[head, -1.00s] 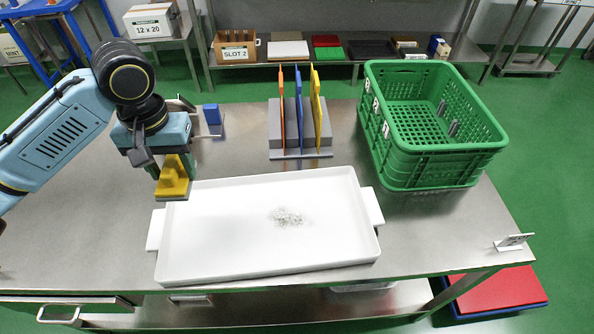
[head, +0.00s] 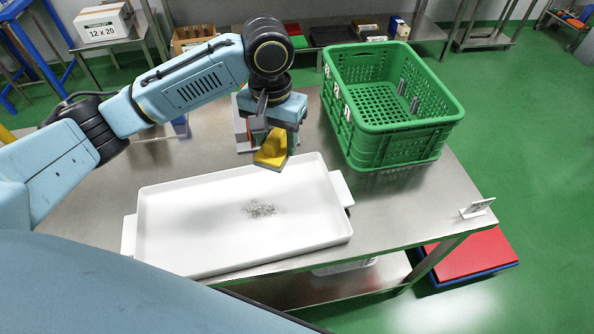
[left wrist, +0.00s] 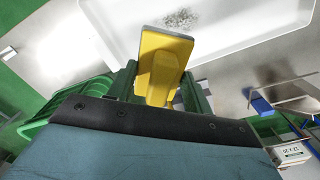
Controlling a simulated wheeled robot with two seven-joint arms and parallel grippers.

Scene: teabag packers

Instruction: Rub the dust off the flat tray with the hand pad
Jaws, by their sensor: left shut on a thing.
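The flat white tray (head: 200,240) lies on the steel table with a grey patch of dust (head: 260,209) right of its middle. The tray and dust (left wrist: 182,18) also show at the top of the left wrist view. My left gripper (head: 282,140) is shut on the yellow hand pad (head: 270,152). It holds the pad tilted, above the tray's far edge, behind the dust. In the left wrist view the pad (left wrist: 160,65) sits between the green fingers (left wrist: 160,92), apart from the dust. My right gripper is not in view.
A green crate (head: 395,140) stands on the table right of the tray. A grey rack (head: 243,128) is partly hidden behind my left gripper. A small sign (head: 477,208) stands at the table's right edge. The table between tray and sign is clear.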

